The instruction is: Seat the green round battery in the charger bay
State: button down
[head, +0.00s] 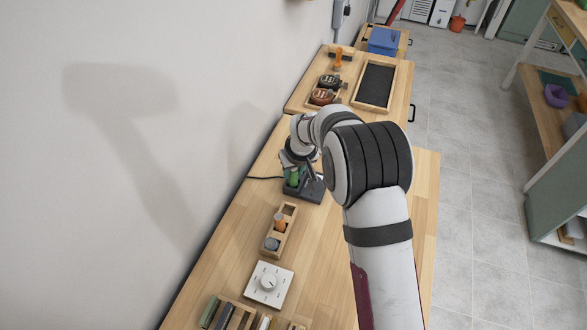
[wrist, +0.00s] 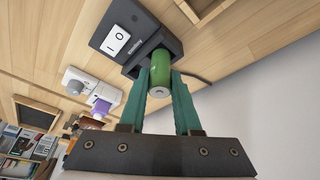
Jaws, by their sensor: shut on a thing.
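The green round battery (wrist: 160,72) is held between the teal fingers of my gripper (wrist: 161,85) in the wrist view. One end of it faces the camera. Its far end overlaps the bay of the dark charger (wrist: 118,22), which has a white rocker switch on top; I cannot tell whether that end is inside the bay. In the head view the green battery (head: 292,178) looks upright at the left part of the charger (head: 312,193), below my wrist. My arm hides part of the gripper there.
A wooden holder (head: 289,211) with an orange and a grey cylinder stands in front of the charger, and a white dial box (head: 269,284) stands nearer. A black-lined tray (head: 375,86) lies behind. A wall runs along the left. Bench right of the holder looks clear.

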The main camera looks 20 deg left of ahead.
jog(key=shift+f, duration=1)
dwell(0.3)
jog(key=shift+c, duration=0.3)
grip_release()
jog(key=shift+r, duration=3.5)
